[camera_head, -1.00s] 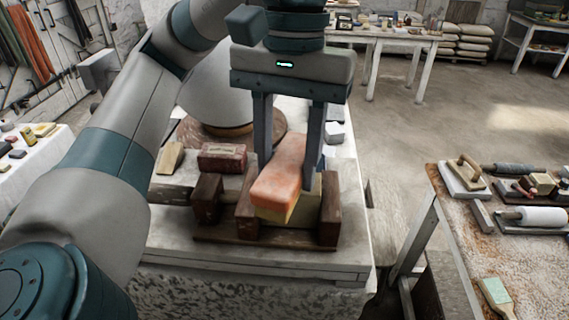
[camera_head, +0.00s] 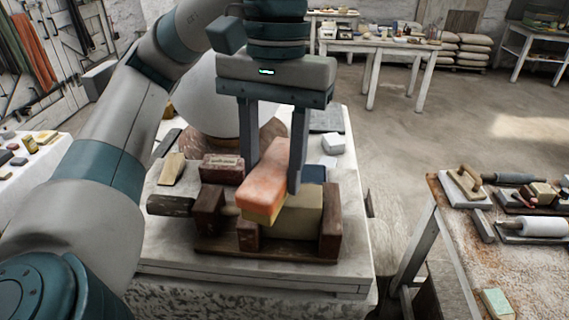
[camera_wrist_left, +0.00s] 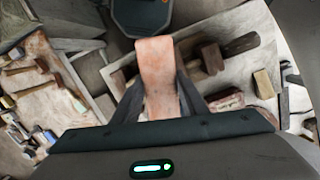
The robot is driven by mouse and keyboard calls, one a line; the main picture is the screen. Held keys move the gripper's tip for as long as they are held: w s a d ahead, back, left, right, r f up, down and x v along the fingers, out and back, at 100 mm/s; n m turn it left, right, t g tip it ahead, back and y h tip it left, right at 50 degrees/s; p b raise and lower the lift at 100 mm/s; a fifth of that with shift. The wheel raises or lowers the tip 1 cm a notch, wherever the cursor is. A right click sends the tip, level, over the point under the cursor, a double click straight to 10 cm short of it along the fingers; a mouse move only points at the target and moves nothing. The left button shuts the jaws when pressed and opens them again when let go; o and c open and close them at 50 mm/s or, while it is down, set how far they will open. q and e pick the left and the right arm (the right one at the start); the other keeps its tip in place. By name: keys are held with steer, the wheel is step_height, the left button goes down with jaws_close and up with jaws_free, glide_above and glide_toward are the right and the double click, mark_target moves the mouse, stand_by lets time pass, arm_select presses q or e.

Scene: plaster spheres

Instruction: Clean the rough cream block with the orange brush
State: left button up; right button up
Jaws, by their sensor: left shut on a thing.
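The orange brush (camera_head: 262,190) has a worn pinkish-orange back and yellow bristles underneath. My left gripper (camera_head: 273,172) is shut on it, one finger on each side. The brush also shows in the left wrist view (camera_wrist_left: 157,75), between the fingers. The rough cream block (camera_head: 303,216) sits between the dark wooden jaws of a clamp (camera_head: 270,250) on the bench. The brush lies over the left part of the block and hides it. Whether the bristles touch the block I cannot tell. The block is hidden in the wrist view. My right gripper is not in view.
A side table (camera_head: 470,240) with tools stands at the right. Floor is open between them.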

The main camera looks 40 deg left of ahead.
arm_select(q)
steer(key=shift+f+b, duration=0.5)
steer(key=shift+f, duration=0.1)
stand_by(0.7)
steer(key=shift+w+a+r+p, duration=0.15)
steer(key=shift+w+p, duration=0.15)
steer(key=shift+w, duration=0.2)
steer(key=shift+w+a, duration=0.1)
steer(key=shift+w+a, duration=0.15)
steer(key=shift+w, duration=0.3)
steer(key=shift+s, duration=0.1)
stand_by(0.6)
steer(key=shift+s+d, duration=0.2)
steer(key=shift+s, duration=0.3)
steer(key=shift+s+d, duration=0.15)
steer(key=shift+s, duration=0.35)
steer(key=shift+s, duration=0.1)
